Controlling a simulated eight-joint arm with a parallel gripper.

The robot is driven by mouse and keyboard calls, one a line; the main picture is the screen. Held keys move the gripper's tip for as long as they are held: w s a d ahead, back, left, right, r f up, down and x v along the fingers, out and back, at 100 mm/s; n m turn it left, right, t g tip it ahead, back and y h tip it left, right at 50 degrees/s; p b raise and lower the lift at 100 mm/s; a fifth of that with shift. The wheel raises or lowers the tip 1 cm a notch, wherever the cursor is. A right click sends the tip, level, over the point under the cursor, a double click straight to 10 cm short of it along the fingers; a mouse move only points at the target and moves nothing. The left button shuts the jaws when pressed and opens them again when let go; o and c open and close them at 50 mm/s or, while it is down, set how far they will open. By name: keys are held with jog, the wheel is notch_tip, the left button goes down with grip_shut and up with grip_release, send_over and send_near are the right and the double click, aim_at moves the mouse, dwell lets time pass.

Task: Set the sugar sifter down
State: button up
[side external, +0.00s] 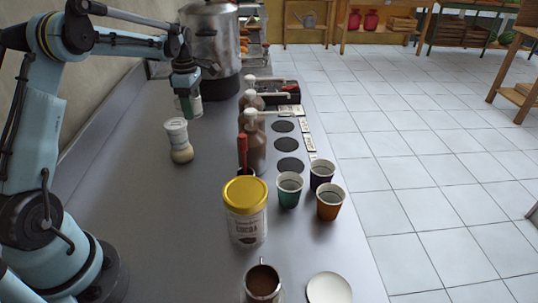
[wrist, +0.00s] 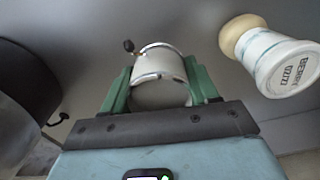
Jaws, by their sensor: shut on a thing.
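The sugar sifter (wrist: 160,62) is a pale cylinder with metal rims and a small dark knob at its side, seen in the wrist view. My gripper (wrist: 158,76) is shut on it, with a green finger on each side. In the side view my gripper (side external: 188,99) points down over the far left part of the counter, in front of the big steel pot. Only a small pale part of the sifter (side external: 195,106) shows there, behind the fingers. I cannot tell whether its base touches the counter.
A white labelled shaker with a tan end (side external: 178,138) stands nearby; it also shows in the wrist view (wrist: 280,62). The steel pot (side external: 212,50) is behind. Brown pump bottles (side external: 252,148), a yellow-lidded cocoa tub (side external: 246,215) and paper cups (side external: 289,190) stand right. The left front counter (side external: 150,215) is clear.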

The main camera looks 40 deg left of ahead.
aim_at(191, 129)
jog(key=a+f, duration=0.1)
jog(key=a, duration=0.2)
jog(key=shift+f, duration=2.45)
jog(key=shift+f, duration=0.1)
jog(key=o, duration=1.1)
